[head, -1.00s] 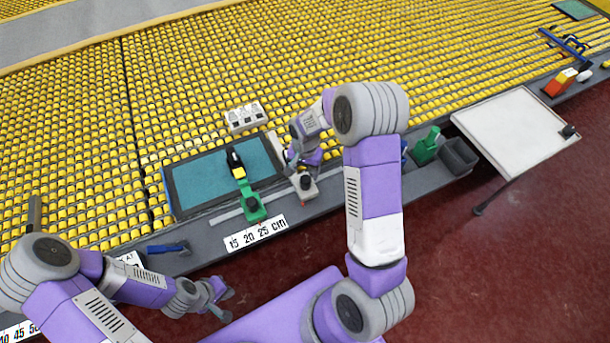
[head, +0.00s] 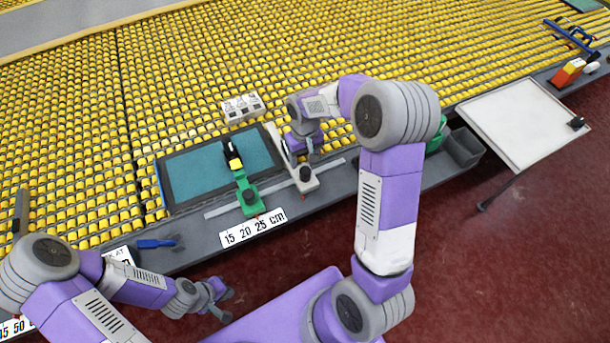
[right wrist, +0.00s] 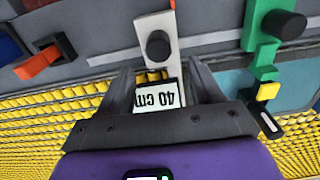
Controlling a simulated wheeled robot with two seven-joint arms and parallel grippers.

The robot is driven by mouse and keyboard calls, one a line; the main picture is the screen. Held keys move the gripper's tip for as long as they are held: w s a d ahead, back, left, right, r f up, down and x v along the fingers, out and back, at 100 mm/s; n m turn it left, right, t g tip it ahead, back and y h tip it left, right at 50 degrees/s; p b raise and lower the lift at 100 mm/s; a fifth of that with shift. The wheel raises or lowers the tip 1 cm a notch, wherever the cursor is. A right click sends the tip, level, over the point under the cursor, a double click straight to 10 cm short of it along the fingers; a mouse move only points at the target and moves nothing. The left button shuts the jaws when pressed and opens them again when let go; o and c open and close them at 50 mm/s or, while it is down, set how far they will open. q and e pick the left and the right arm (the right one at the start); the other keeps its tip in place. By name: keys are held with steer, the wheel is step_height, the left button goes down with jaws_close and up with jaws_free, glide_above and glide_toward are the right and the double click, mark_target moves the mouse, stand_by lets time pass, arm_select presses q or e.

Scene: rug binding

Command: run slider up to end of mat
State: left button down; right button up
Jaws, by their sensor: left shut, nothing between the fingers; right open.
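A teal mat (head: 205,175) in a dark frame lies on the grey ledge. A white slider (head: 301,181) with a black knob stands at the mat's right end; its white arm runs back along that end. I cannot tell whether it touches the mat. A green slider (head: 247,190) with a black knob lies across the mat's front edge. My right gripper (head: 312,157) is open over the white slider. In the right wrist view the open fingers (right wrist: 158,80) straddle the white slider (right wrist: 146,28) and its "40 cm" label. My left gripper (head: 225,303) is shut and empty before the ledge.
A rail (head: 335,164) runs along the ledge, with a number strip (head: 252,228) in front. A white box (head: 241,108) stands behind the mat. A blue-handled tool (head: 155,243) lies left.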

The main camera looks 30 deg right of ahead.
mark_target(305, 170)
steer(key=n+b, duration=0.1)
steer(key=n, duration=0.2)
steer(key=shift+s+f, duration=0.1)
steer(key=shift+f+b, duration=0.7)
steer(key=shift+f, duration=2.9)
steer(key=shift+c, duration=0.3)
jaws_close()
